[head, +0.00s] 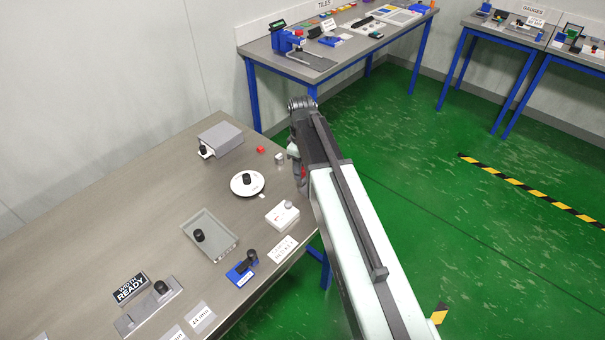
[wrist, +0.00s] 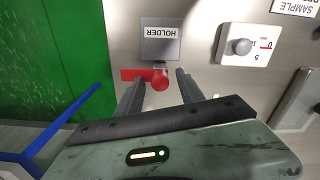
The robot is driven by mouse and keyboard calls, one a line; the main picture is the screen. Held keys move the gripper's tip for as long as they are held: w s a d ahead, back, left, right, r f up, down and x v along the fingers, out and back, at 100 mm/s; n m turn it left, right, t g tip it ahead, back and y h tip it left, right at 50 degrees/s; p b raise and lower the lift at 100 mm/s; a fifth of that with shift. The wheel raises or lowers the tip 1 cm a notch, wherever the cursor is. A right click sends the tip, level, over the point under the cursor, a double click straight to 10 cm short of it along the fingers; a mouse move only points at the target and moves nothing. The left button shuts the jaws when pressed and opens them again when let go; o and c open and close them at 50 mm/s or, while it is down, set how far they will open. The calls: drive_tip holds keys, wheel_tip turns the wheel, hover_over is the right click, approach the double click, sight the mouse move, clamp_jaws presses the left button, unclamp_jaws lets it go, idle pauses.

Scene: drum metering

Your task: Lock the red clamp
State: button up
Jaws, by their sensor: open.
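The red clamp (wrist: 132,74) shows in the wrist view as a flat red bar with a round red knob (wrist: 160,81) at its right end. It lies right by a grey block labelled HOLDER (wrist: 160,50). My gripper (wrist: 160,77) is open, with one dark finger on each side of the knob and a visible gap on both sides. The left finger passes over part of the bar. I cannot tell the height of the fingertips over the clamp. In the head view my arm hides most of this spot, and only a bit of red (head: 303,172) shows beside it.
A white box with a grey knob (wrist: 243,46) stands right of the holder in the wrist view. In the head view, a white dish (head: 238,190), a small red block (head: 261,150) and a grey tray (head: 224,236) share the table. The green floor (head: 450,200) is open at right.

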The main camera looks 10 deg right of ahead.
drive_tip(key=shift+r, duration=0.1)
drive_tip(key=shift+c, duration=0.4)
clamp_jaws()
drive_tip(key=shift+m, duration=0.4)
drive_tip(key=m, duration=0.3)
drive_tip(key=shift+m, duration=0.3)
drive_tip(key=m, duration=0.4)
drive_tip(key=shift+m, duration=0.3)
drive_tip(key=m, duration=0.4)
drive_tip(key=shift+m, duration=2.4)
